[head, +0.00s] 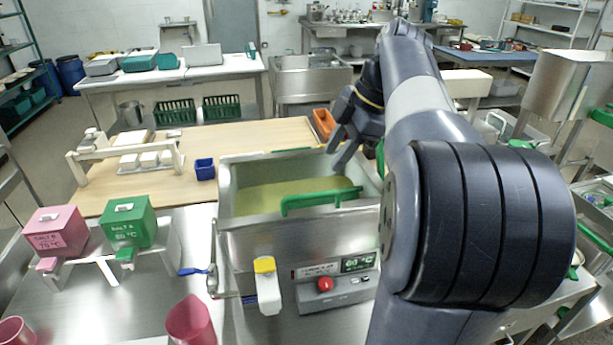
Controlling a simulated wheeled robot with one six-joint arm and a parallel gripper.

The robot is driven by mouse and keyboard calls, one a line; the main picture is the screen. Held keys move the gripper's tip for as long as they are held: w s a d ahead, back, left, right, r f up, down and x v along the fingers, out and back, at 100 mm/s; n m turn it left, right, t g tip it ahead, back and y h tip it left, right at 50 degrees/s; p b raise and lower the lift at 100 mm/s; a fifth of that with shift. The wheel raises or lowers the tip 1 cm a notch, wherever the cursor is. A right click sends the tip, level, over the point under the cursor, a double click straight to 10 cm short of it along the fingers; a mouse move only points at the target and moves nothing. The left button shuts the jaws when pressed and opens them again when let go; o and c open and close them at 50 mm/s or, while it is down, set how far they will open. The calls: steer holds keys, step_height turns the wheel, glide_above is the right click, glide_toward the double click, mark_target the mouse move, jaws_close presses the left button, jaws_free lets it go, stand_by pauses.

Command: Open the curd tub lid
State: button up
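No container reads clearly as the curd tub in the head view. The nearest large one is a steel vat (290,235) at the centre, open on top, with yellow-green contents (290,194) showing inside. A pink lidded box (55,231) and a green lidded box (128,221) stand on a rack at the left, both shut. My gripper (337,150) hangs over the vat's back right corner, its fingers apart with nothing seen between them. My arm hides what lies to the right of the vat.
A small blue bin (205,169) stands left of the vat on the wooden board (240,138). An orange bin (324,123) is behind my gripper. A pink cup (190,322) stands in front. A yellow-capped white tap (267,285) juts from the vat's front.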

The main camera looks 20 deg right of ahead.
mark_target(310, 195)
steer(key=x, duration=1)
steer(key=shift+a+f+p, duration=0.1)
steer(key=shift+f+p, duration=0.05)
steer(key=shift+p, duration=0.15)
jaws_close()
